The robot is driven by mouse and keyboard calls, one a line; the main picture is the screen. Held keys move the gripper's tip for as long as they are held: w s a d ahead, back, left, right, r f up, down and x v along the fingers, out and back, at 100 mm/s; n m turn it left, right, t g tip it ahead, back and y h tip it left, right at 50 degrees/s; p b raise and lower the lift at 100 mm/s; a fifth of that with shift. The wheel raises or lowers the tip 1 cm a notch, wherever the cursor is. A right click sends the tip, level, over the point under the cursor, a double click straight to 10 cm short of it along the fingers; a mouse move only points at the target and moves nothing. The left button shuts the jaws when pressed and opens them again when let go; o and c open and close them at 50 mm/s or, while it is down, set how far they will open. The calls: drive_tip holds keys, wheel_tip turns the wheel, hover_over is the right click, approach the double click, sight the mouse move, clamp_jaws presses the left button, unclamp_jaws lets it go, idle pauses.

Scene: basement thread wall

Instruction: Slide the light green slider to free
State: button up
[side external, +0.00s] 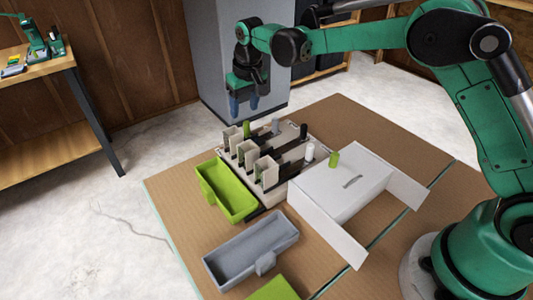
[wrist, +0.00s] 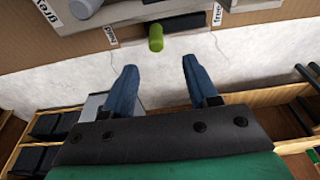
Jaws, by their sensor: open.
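The light green slider (wrist: 156,38) is a short round knob on a dark track (wrist: 184,24) in the wrist view, nearer the track's left end. A label reading "free" (wrist: 217,15) is at the track's right end; a smaller label (wrist: 111,34) at the left end is hard to read. My gripper (wrist: 158,65) is open and empty, its two blue fingers apart, with the slider just beyond the gap and not touched. In the side view my gripper (side external: 243,106) hangs above the far end of the slider board (side external: 283,187), close to a green knob (side external: 246,129).
Beige upright holders (side external: 247,153), a grey knob (side external: 275,126), a black knob (side external: 304,131) and a white knob (side external: 309,152) crowd the board. A green tray (side external: 226,190), a grey tray (side external: 250,250) and a white box (side external: 340,195) with another green knob (side external: 334,159) are near it.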

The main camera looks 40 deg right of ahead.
sight(246, 122)
drive_tip(key=shift+r, duration=0.65)
drive_tip(key=shift+r, duration=2)
